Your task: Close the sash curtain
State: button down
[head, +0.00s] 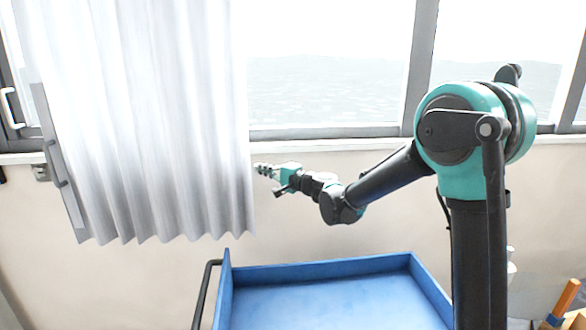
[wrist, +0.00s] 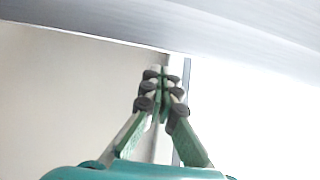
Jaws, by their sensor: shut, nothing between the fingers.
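The white pleated curtain (head: 150,110) hangs over the left part of the window in the head view. A grey bar handle (head: 60,170) runs along its left edge. My gripper (head: 262,169) is just right of the curtain's lower right edge, below the window sill; I cannot tell whether it touches the cloth. In the wrist view the fingers of my gripper (wrist: 162,80) are together with nothing between them. A pale surface that looks like the curtain (wrist: 220,35) crosses the top of that view.
The window (head: 325,70) is uncovered right of the curtain. A blue tray cart (head: 320,267) stands below, with a black handle (head: 203,290) at its left. Wooden pieces (head: 562,302) lie at the lower right. The wall (head: 390,220) between sill and cart is clear.

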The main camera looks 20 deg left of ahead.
aim_at(193, 172)
jog(key=s+a, duration=0.3)
jog(key=a, duration=0.5)
jog(key=s+a, duration=0.4)
jog(key=a, duration=0.5)
jog(key=s+a, duration=0.4)
jog(key=a, duration=0.5)
